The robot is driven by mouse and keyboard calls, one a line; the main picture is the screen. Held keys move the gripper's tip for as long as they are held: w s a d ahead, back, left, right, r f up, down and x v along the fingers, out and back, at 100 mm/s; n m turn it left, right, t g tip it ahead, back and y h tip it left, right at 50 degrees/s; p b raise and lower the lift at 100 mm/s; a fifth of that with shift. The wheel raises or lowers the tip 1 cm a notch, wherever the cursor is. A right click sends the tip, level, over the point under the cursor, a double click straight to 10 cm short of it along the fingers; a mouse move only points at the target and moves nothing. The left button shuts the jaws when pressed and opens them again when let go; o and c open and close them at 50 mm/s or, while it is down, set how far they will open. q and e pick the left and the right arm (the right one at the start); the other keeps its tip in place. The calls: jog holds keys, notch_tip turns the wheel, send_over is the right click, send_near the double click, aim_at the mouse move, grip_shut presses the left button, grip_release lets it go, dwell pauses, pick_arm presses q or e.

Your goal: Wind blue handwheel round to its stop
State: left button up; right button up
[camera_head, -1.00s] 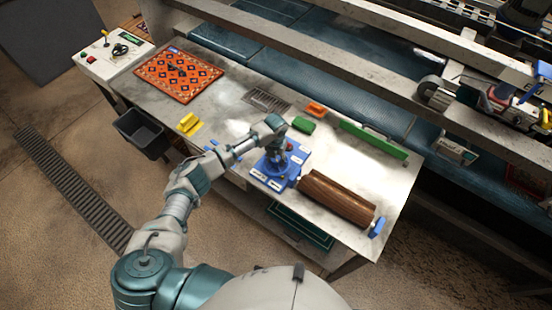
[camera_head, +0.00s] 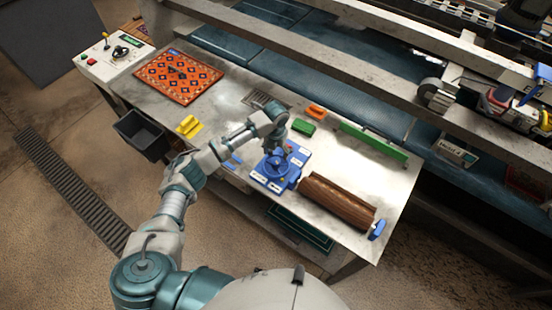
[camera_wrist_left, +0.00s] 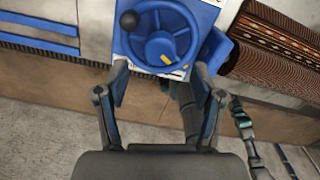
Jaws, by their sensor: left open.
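The blue handwheel (camera_head: 274,169) sits on a blue base plate with white labels (camera_head: 268,184) near the front edge of the metal table. In the left wrist view the wheel (camera_wrist_left: 185,22) shows its spokes, a black knob (camera_wrist_left: 129,20) at its upper left rim and a yellow mark (camera_wrist_left: 167,60) at its lower rim. My left gripper (camera_wrist_left: 161,78) is open and empty, its fingers spread below the wheel in that view. My right gripper is not in view.
A brown rolled rug (camera_head: 338,201) lies just right of the wheel. A green block (camera_head: 303,127), an orange brush (camera_head: 316,111) and a long green bar (camera_head: 374,141) lie behind. A yellow piece (camera_head: 188,125) and an orange patterned rug (camera_head: 178,76) lie left.

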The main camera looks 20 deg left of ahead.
aim_at(276, 160)
pick_arm(q)
notch_tip(276, 160, up, 5)
jog(key=shift+r, duration=0.2)
dwell(0.5)
